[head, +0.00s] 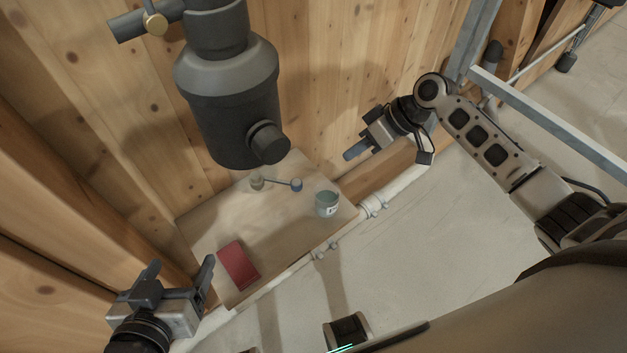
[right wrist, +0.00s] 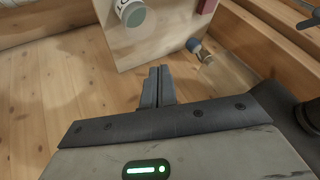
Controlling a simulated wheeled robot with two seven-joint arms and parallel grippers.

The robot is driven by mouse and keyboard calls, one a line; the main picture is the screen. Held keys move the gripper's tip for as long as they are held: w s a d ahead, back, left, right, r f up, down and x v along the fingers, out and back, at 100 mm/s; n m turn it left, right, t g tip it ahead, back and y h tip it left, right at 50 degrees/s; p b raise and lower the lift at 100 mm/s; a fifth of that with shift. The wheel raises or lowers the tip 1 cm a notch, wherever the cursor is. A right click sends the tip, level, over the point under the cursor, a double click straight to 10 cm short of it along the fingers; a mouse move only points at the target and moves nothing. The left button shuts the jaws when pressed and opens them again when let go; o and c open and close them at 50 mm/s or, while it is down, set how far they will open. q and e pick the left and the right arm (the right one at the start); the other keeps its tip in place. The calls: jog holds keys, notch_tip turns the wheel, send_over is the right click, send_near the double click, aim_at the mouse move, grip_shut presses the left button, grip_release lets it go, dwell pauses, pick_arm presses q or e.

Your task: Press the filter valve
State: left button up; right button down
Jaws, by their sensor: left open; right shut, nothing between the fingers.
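A large dark grey filter-like cylinder (head: 233,105) hangs by the wooden wall at the upper middle of the head view, with a short round stub (head: 267,141) low on its side. A brass-coloured knob (head: 155,23) sits on the pipe at its upper left. I cannot tell which part is the filter valve. My right gripper (head: 352,152) is shut and empty, to the right of the cylinder and apart from it. Its shut fingers (right wrist: 158,86) show in the right wrist view. My left gripper (head: 181,267) is open and empty at the lower left, near the shelf.
A wooden shelf (head: 215,222) below the cylinder holds a red block-like item (head: 238,265), a grey-green cup (head: 326,203) and a small blue-ended rod piece (head: 296,184). A pale pipe (head: 405,180) runs along the wall's foot. A metal rail (head: 545,112) stands at right.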

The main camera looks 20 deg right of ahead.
aim_at(280, 181)
pick_arm(q)
jog(key=shift+s, duration=0.15)
pick_arm(e)
jog(key=shift+w+d+r, duration=0.4)
jog(key=shift+d+r, duration=0.15)
jog(key=shift+r, duration=0.25)
jog(key=a+f, duration=0.2)
jog(key=a, duration=0.1)
jog(key=a+f, duration=0.2)
jog(key=a, duration=0.1)
jog(key=a+f+b, duration=0.1)
jog(key=a+f, duration=0.2)
jog(key=shift+w, duration=0.2)
pick_arm(q)
jog(key=shift+f, duration=0.2)
pick_arm(e)
jog(key=shift+s+a, duration=0.25)
jog(key=shift+a, duration=0.2)
pick_arm(q)
jog(key=shift+r, duration=0.1)
pick_arm(e)
jog(key=shift+a+r, duration=0.1)
